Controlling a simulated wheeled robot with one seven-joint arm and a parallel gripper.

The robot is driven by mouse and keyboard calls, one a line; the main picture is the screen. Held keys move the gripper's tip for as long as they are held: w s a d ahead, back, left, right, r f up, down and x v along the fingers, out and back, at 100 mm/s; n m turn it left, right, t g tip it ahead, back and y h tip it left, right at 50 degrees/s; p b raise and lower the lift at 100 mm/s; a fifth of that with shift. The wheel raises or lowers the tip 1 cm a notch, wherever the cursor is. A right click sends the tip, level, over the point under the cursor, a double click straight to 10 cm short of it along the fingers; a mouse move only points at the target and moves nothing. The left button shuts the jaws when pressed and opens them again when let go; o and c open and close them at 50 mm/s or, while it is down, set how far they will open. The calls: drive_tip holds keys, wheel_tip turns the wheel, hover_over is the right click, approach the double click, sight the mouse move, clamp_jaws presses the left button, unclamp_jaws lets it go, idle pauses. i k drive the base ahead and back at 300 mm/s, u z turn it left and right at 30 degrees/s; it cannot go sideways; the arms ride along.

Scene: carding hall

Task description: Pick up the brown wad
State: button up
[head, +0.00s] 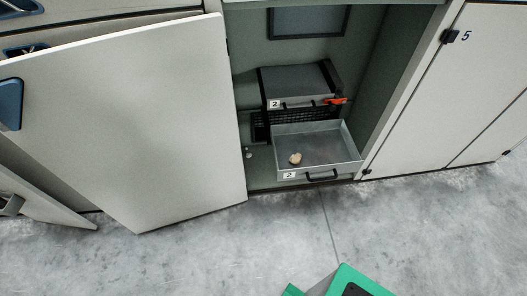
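A small light-brown wad (295,158) lies in the left part of an open grey drawer (351,150), near its front wall. The drawer is pulled out low in the cabinet and has a black handle and a label reading 2. The wad shows from above and nothing covers it. My gripper is not in view.
The drawer belongs to a dark-framed unit (297,80) inside the open cabinet. An orange-red piece (336,101) sits at its right. A large cabinet door (125,110) stands open on the left. Closed doors (455,100) are on the right.

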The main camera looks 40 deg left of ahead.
sight(295, 159)
drive_tip(key=u, duration=0.45)
drive_tip(key=i, duration=0.95)
drive_tip(key=u, duration=0.45)
